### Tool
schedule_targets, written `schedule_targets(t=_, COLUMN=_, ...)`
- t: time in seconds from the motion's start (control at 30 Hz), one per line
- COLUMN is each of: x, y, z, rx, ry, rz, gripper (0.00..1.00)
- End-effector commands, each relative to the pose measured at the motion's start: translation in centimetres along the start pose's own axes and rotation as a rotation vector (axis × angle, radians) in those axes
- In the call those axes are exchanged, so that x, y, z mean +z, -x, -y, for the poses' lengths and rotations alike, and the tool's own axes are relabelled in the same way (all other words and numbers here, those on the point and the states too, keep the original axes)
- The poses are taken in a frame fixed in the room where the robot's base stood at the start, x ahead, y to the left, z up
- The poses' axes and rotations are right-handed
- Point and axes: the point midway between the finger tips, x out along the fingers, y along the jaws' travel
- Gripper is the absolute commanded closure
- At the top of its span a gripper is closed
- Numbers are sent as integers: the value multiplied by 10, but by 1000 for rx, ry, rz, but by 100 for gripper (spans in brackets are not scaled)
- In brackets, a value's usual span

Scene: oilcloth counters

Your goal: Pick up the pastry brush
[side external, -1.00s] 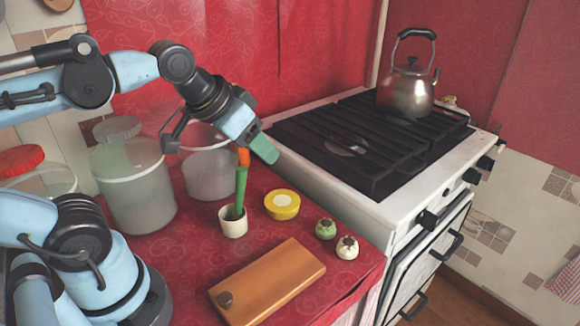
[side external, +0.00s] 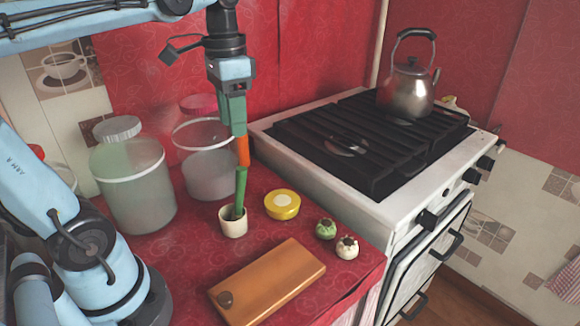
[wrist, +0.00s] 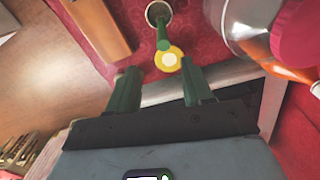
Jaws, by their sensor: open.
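The pastry brush (side external: 240,187) appears as a slim green handle standing in a small cream cup (side external: 233,222). Its lower end is hidden in the cup. In the wrist view the brush (wrist: 163,37) rises from the cup (wrist: 158,6), between the lines of my two fingers. My gripper (side external: 237,130) points down above the brush in the side view. In the wrist view my gripper (wrist: 161,80) has its green fingers spread apart with nothing between them. An orange piece (side external: 243,152) shows just above the handle; I cannot tell whether it belongs to the brush.
A yellow round container (side external: 282,205) stands right of the cup, with two small pots (side external: 326,229) beyond it. A wooden board (side external: 267,281) lies in front. Two large jars (side external: 133,185) (side external: 207,165) stand left and behind. A stove with a kettle (side external: 407,90) is at right.

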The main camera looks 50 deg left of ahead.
Motion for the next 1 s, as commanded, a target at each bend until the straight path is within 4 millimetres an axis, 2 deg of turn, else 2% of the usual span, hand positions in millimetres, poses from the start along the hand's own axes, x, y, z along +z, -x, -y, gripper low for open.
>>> schedule_targets(t=0.13, x=0, y=-25, z=0, rx=-1, ry=0, rz=-2, gripper=49)
schedule_targets(t=0.43, x=0, y=-50, z=1, rx=-2, ry=1, rz=-4, gripper=49)
schedule_targets(t=0.7, x=0, y=-87, z=1, rx=-3, ry=1, rz=-4, gripper=49)
schedule_targets(t=1.0, x=0, y=-106, z=1, rx=-3, ry=1, rz=-4, gripper=49)
